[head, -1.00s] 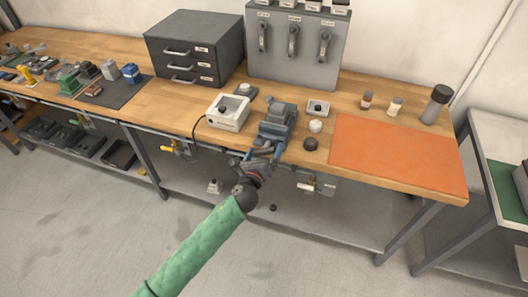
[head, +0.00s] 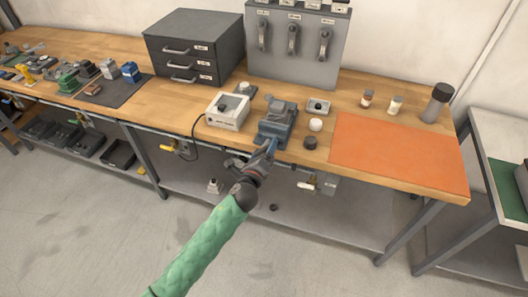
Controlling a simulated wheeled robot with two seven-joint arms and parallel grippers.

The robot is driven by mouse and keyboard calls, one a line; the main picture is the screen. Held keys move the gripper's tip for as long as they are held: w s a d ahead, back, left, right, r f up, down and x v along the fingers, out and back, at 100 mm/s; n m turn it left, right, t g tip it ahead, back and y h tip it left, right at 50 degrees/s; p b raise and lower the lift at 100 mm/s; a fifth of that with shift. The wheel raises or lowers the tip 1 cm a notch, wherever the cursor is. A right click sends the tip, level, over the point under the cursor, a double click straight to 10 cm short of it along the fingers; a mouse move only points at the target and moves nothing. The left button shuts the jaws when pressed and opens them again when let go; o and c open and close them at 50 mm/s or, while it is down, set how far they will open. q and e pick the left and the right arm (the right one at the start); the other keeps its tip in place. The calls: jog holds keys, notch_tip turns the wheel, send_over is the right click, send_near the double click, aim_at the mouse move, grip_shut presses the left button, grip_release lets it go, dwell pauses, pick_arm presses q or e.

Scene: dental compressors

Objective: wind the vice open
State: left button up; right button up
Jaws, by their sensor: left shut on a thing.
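The blue-grey vice (head: 277,124) stands at the front edge of the wooden bench, near the middle of the view. My left gripper (head: 266,152) is at the front of the vice, just off the bench edge, shut on the vice handle. The handle is mostly hidden by the gripper, and the jaw gap is too small to judge. My left arm, in a green sleeve, comes up from below. My right gripper does not show.
A white box (head: 228,112) with a cable stands left of the vice. A dark round piece (head: 310,143) and a white round piece (head: 316,124) lie to its right. An orange mat (head: 395,155) lies clear further right. A grey drawer cabinet (head: 194,47) stands behind.

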pick_arm(q)
jog(key=n, duration=0.3)
jog(key=shift+f+n+b, duration=0.1)
jog(key=shift+n+b, duration=0.2)
jog(key=shift+n, duration=1.5)
jog(key=n, duration=0.3)
jog(key=shift+n+b, duration=0.3)
jog(key=shift+n, duration=0.9)
jog(key=n, duration=0.3)
jog(key=shift+n, duration=2.2)
jog(key=n+p, duration=0.1)
jog(key=n, duration=0.1)
jog(key=shift+n, duration=2.3)
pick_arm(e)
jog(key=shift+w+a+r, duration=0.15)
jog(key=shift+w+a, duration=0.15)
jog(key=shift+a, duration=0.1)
